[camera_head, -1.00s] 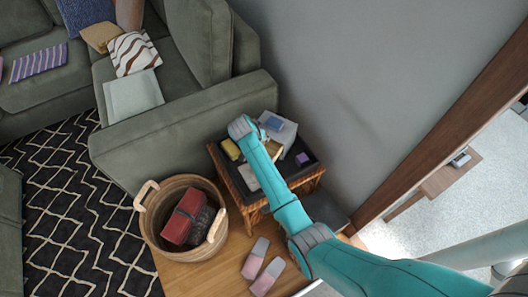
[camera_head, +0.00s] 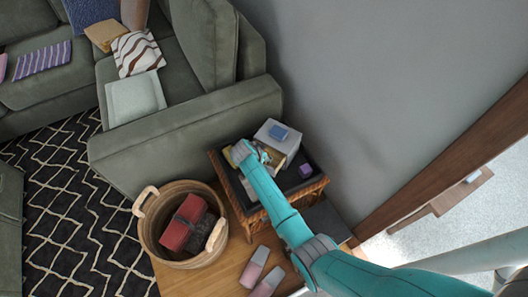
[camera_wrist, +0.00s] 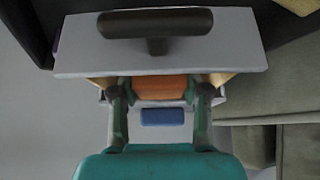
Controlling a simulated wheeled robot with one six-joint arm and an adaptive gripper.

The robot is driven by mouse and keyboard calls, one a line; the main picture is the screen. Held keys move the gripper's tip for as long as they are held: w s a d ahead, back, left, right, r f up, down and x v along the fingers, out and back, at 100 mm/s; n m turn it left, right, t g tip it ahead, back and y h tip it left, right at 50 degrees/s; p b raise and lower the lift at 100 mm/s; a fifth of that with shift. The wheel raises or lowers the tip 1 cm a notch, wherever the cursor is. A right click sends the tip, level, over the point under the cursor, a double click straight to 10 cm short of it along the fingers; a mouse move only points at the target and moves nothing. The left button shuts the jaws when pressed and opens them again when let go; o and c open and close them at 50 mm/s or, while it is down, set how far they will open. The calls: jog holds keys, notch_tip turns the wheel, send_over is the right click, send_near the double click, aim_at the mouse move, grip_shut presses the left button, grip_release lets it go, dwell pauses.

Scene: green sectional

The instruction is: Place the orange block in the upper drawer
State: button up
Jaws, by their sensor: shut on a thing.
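The orange block (camera_wrist: 160,88) is between the two fingers of my gripper (camera_wrist: 160,95) in the wrist view. My gripper is shut on it. A small grey drawer unit (camera_head: 289,146) stands on the side table. In the wrist view, the drawer's grey front (camera_wrist: 190,55) with a dark handle (camera_wrist: 155,22) is pulled out. Tan drawer edges show on both sides of the block, so the block is at or over the open drawer. Its height above the drawer floor cannot be told. In the head view, my arm largely hides the drawer and block.
A blue block (camera_head: 279,132) sits on top of the unit. A purple block (camera_head: 305,170) lies on the dark-topped side table (camera_head: 312,184) to its right. A yellow block (camera_head: 228,155) lies left of my arm. The sofa armrest (camera_head: 190,122), wall and wicker basket (camera_head: 147,228) are close.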

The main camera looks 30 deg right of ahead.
jog(key=shift+f, duration=0.35)
jog(key=shift+r, duration=0.1)
jog(key=o, duration=1.1)
jog(key=shift+o, duration=0.2)
jog(key=v, duration=1.2)
